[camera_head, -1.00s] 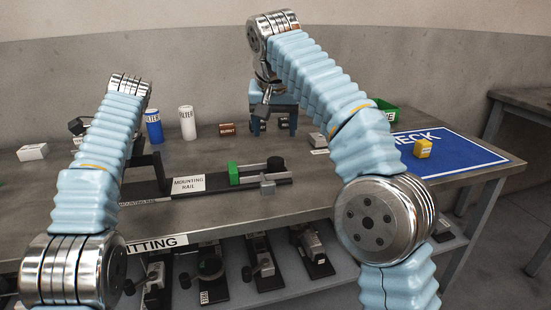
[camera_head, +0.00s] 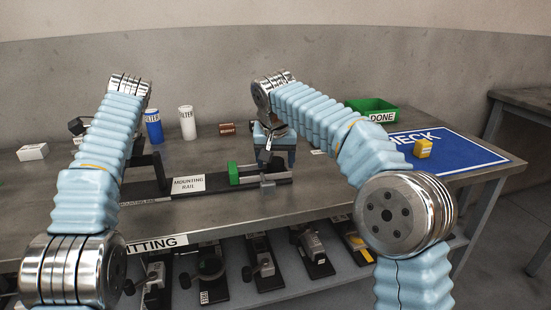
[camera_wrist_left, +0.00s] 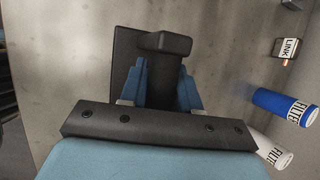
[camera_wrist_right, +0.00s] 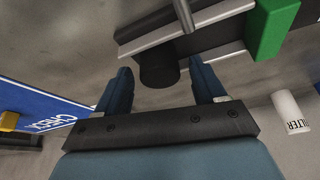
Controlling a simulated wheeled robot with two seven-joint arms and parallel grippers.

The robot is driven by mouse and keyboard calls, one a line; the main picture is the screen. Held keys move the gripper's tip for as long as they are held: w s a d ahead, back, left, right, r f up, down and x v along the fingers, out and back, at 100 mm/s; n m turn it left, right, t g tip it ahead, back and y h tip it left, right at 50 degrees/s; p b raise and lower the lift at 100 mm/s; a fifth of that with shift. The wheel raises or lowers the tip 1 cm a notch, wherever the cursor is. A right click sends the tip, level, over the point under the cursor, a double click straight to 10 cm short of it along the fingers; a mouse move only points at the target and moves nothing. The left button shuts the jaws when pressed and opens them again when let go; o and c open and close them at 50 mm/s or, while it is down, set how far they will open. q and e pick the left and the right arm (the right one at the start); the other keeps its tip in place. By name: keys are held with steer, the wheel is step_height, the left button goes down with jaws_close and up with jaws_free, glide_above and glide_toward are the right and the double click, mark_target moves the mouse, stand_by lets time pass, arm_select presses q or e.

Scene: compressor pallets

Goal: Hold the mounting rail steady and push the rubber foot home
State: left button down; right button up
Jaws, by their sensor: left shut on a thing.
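The black mounting rail (camera_head: 150,188) lies along the bench, with a white label on it. A green block (camera_head: 234,174) stands toward its right end. The round black rubber foot (camera_wrist_right: 158,70) is by the rail's end in the right wrist view. My right gripper (camera_head: 275,163) is open above that end. Its fingers (camera_wrist_right: 162,80) are apart, with the foot showing between and beyond them. My left gripper (camera_wrist_left: 163,85) is shut on a black block (camera_wrist_left: 163,42), seemingly the rail's left end part. In the head view my left arm hides that grip.
Blue (camera_head: 153,126) and white (camera_head: 187,122) filter cans and a brown box (camera_head: 227,128) stand behind the rail. A green DONE bin (camera_head: 372,107) and a blue CHECK mat (camera_head: 450,152) with a yellow block (camera_head: 422,148) are right. Several fittings fill the shelf below.

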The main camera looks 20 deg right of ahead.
jaws_close()
steer(key=a, duration=0.4)
steer(key=shift+w, duration=0.1)
steer(key=shift+o, duration=0.5)
jaws_free()
steer(key=v, duration=1.2)
steer(key=shift+c, duration=0.2)
